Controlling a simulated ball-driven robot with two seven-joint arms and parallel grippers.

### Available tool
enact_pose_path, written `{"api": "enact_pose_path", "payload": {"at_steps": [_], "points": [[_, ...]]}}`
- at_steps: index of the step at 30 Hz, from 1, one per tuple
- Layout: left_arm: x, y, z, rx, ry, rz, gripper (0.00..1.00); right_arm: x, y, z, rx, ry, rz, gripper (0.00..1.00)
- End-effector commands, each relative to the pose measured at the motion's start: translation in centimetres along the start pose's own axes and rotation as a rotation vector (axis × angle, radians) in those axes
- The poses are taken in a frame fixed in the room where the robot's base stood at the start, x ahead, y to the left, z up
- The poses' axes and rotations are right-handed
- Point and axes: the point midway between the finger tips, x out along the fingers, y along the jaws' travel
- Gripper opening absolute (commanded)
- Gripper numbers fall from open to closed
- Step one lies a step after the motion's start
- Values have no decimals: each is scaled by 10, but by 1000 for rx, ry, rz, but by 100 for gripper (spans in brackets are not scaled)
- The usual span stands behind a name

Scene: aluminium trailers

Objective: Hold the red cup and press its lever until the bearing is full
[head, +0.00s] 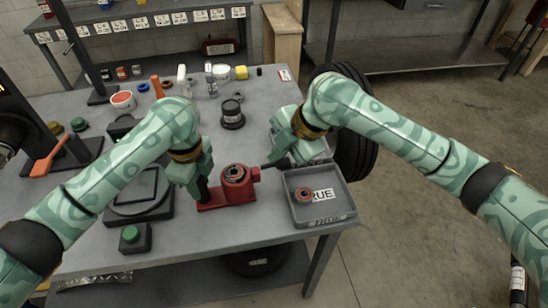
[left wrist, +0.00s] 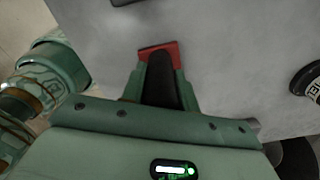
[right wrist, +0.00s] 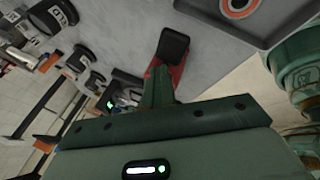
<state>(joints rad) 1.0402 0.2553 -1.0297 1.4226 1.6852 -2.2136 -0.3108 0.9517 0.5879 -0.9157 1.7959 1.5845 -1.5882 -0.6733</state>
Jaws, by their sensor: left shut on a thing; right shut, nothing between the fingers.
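The red cup (head: 238,182) stands on its red base on the grey table, with a dark round ring showing in its top. My left gripper (head: 203,190) is shut on the left end of the red base; red shows at its fingertips in the left wrist view (left wrist: 158,50). My right gripper (head: 268,165) is shut and empty, its dark fingertips at the right side of the cup, by the stub that sticks out there. I cannot tell whether they touch the lever. In the right wrist view, part of the red cup (right wrist: 178,75) shows behind the fingers. A bearing (head: 303,194) with a red ring lies in the grey tray.
The grey tray (head: 346,206) stands right of the cup, at the table edge. A black scale-like device (head: 138,208) and a green button box (head: 134,238) are at the left. A tyre (head: 358,150) is beyond the right edge.

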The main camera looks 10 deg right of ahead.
Motion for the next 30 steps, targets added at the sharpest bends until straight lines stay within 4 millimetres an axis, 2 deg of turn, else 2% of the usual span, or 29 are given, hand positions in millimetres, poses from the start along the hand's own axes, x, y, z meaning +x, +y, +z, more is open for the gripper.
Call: {"api": "enact_pose_path", "payload": {"at_steps": [12, 23, 30], "points": [[1, 0, 2, -3, -4, 1, 1, -16, 11, -10, -1, -4, -1, 0], [1, 0, 1, -1, -4, 2, 1, -18, 13, -13, -1, -1, 1, 0], [1, 0, 1, -1, -4, 2, 1, -34, 25, -24, -2, -1, 3, 0]]}}
